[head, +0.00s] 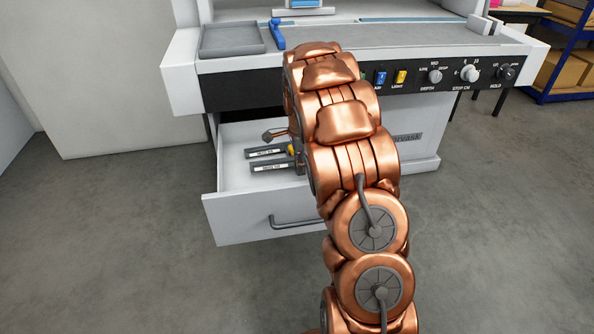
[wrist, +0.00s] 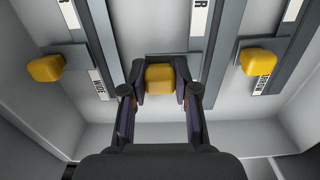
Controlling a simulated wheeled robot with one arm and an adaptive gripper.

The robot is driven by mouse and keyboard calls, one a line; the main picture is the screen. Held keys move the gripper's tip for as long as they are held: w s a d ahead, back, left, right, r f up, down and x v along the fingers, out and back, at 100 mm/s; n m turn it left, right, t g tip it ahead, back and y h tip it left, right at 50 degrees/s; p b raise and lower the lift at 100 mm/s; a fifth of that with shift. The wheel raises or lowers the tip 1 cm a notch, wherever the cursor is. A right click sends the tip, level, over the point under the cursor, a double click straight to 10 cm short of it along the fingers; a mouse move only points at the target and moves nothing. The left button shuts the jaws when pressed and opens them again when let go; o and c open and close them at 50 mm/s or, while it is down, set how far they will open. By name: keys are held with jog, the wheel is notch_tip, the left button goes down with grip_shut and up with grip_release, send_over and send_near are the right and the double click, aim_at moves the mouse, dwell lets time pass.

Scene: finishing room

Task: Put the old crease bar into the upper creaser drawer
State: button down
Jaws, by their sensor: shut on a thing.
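The creaser drawer (head: 235,217) stands open under the machine, and I see its light inner walls in the wrist view (wrist: 30,115). My gripper (wrist: 160,95) is shut on the yellow knob (wrist: 160,79) of a crease bar, over or inside this drawer. Most of that bar is hidden, and I cannot read its label or tell whether it touches the drawer floor. Other grey bars with white labels lie in the drawer, one with a left knob (wrist: 45,68) and one with a right knob (wrist: 257,61).
The creaser's front panel (head: 425,80) with knobs and lit buttons overhangs the drawer. A grey tray (head: 230,40) and a blue-handled piece (head: 277,35) are on the machine top. A blue rack with boxes (head: 560,70) stands at the right. The floor in front is clear.

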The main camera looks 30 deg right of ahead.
jog(key=shift+w+a+f+b, duration=0.15)
jog(key=shift+a+f+b, duration=0.2)
jog(key=shift+a+f, duration=0.15)
jog(key=shift+d+f, duration=0.1)
jog(key=shift+f, duration=0.05)
jog(key=shift+f, duration=0.15)
jog(key=c, duration=0.9)
grip_release()
jog(key=shift+o, duration=0.2)
notch_tip(320, 180, up, 12)
jog(key=p, duration=0.2)
jog(key=shift+r, duration=0.2)
